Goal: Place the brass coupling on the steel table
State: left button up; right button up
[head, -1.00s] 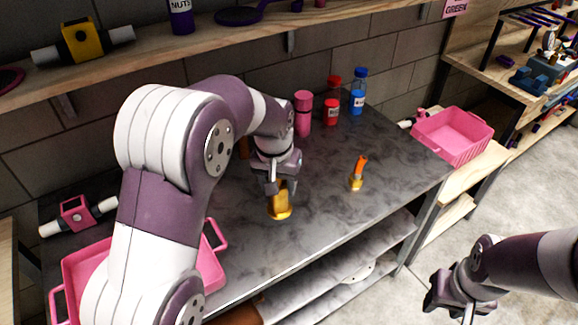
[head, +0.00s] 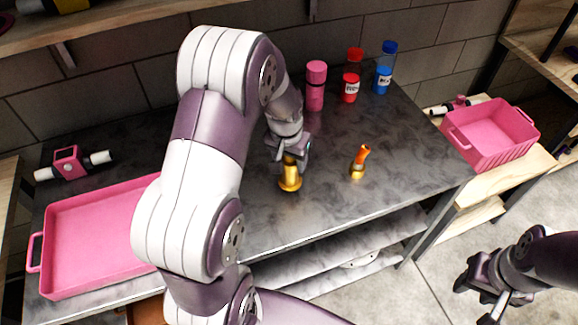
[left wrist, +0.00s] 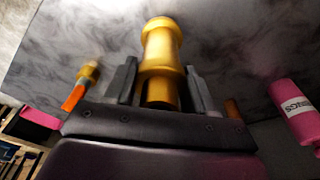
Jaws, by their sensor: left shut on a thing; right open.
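The brass coupling (head: 290,178) is a gold, flanged piece at the middle of the grey steel table (head: 330,210). My left gripper (head: 288,158) is shut on its upper part, and the coupling stands upright below the fingers. In the left wrist view the coupling (left wrist: 161,60) sits between the two dark fingers (left wrist: 160,88). I cannot tell whether its base touches the table. My right gripper (head: 482,285) is open and empty, off the table at the lower right.
A small brass piece with an orange top (head: 359,162) stands right of the coupling. A pink bottle (head: 316,86), a red bottle (head: 352,78) and a blue bottle (head: 384,70) stand behind. A pink tray (head: 95,235) lies left; a pink bin (head: 490,135) stands right.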

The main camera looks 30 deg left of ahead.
aim_at(290, 170)
pick_arm(q)
jog(key=shift+f, duration=1.9)
jog(key=shift+s+f, duration=0.1)
jog(key=shift+f, duration=0.05)
jog(key=o, duration=1.2)
jog(key=r, duration=0.3)
jog(key=s+r, duration=0.1)
jog(key=r, duration=0.7)
jog(key=shift+s+r, duration=0.1)
jog(key=shift+s, duration=0.25)
jog(key=shift+s+d+r, duration=0.15)
jog(key=shift+r, duration=0.2)
jog(key=s+d+f+m, duration=0.1)
jog(key=s+d+f, duration=0.1)
jog(key=s+d, duration=0.5)
jog(key=s, duration=0.4)
jog(key=shift+s+d+f, duration=0.3)
jog(key=shift+s+d, duration=0.1)
